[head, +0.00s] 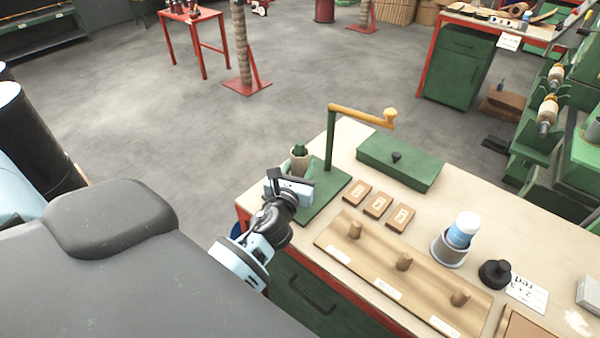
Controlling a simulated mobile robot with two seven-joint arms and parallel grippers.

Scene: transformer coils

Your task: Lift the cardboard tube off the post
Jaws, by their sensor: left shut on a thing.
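The cardboard tube (300,163) is a short beige cylinder standing near the front left corner of the workbench, at the green base plate. The dark green tip of the post (299,149) shows at the tube's top opening, so the tube is around the post. My left gripper (289,183) reaches in from the lower left and is shut on the tube. The gripper hides the tube's lower part, and I cannot tell whether its bottom touches the plate. My right gripper is not in view.
A green crank stand with a yellow handle (360,115) rises just right of the tube. A green lidded box (400,162), several small brown blocks and a wooden board (335,240) with three pegs lie further right. A blue-and-white bottle (464,229) stands in a grey cup.

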